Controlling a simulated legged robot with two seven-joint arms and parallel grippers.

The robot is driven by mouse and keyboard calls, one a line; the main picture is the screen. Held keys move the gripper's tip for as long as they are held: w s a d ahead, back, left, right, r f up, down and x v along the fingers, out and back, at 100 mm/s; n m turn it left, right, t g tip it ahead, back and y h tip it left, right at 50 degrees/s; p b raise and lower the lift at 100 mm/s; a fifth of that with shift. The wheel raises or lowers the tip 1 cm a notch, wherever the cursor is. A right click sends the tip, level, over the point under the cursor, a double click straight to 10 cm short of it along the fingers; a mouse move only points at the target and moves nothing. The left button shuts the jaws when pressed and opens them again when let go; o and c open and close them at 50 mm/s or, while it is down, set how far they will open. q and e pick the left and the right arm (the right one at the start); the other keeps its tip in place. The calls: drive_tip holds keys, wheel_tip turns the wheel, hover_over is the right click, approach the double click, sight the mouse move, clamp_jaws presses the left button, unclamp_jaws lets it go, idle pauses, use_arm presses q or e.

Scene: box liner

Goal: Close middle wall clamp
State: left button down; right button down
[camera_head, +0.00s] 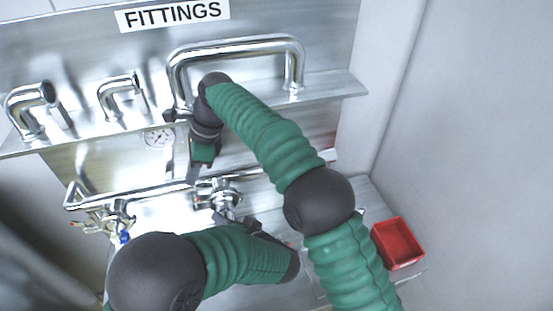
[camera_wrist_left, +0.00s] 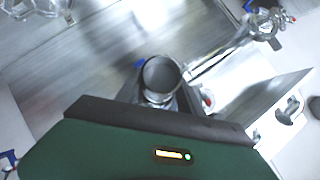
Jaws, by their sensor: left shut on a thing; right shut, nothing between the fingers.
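A metal clamp fitting (camera_head: 222,194) sits on the wall pipe near the middle of the head view; whether it is open or closed is unclear. Another clamp fitting (camera_head: 112,216) with a blue part is further left. My right gripper (camera_head: 193,174) points down just above and left of the middle clamp, shut and empty; contact cannot be told. My left gripper (camera_head: 256,228) is low and right of the middle clamp, partly hidden by its own arm. In the left wrist view it is shut on a round, hollow metal fitting (camera_wrist_left: 160,76).
A shelf (camera_head: 335,86) labelled FITTINGS holds bent pipes (camera_head: 118,88) and a large pipe handle (camera_head: 240,46). A gauge (camera_head: 159,138) is on the wall below. A red bin (camera_head: 398,242) stands at the right. A plain wall bounds the right side.

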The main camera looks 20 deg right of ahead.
drive_tip(key=a+f, duration=0.4)
drive_tip(key=f, duration=0.1)
drive_tip(key=shift+f, duration=0.15)
idle(0.3)
idle(0.4)
wheel_tip(320, 180, up, 11)
hover_over(196, 188)
drive_tip(key=shift+r, duration=0.2)
drive_tip(key=shift+d+r+p, duration=0.1)
drive_tip(key=shift+r+p, duration=0.85)
drive_tip(key=shift+p, duration=0.1)
drive_tip(key=shift+r+p, duration=1.05)
drive_tip(key=shift+p, duration=0.05)
idle(0.5)
